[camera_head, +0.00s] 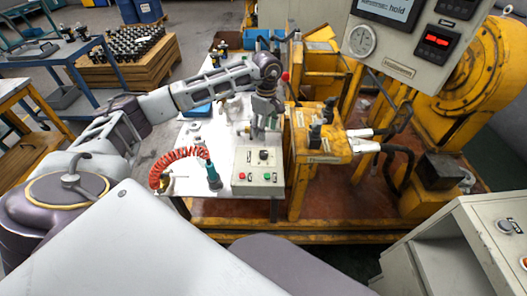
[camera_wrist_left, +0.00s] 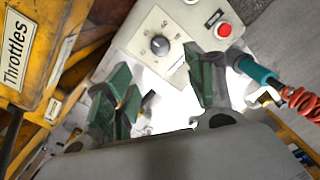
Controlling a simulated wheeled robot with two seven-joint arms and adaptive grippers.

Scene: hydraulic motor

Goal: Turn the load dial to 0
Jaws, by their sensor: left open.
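The dial, a dark round knob (camera_head: 263,155) on a white plate, sits on top of a pale control box (camera_head: 243,181) at the front of the white table. In the left wrist view the dial (camera_wrist_left: 160,45) has a printed scale around it, too small to read. My left gripper (camera_head: 257,133) points down just behind the box in the head view. In the left wrist view my left gripper (camera_wrist_left: 165,88) is open, its green-padded fingers apart and empty, with the dial ahead of the gap between them and clear of both. My right gripper is not in view.
A red button (camera_wrist_left: 225,30) and a green button (camera_head: 265,177) are on the same box. A teal tool (camera_head: 213,175) with a coiled red hose (camera_head: 172,162) is beside it on the left. The yellow machine (camera_head: 325,145) stands close on the right.

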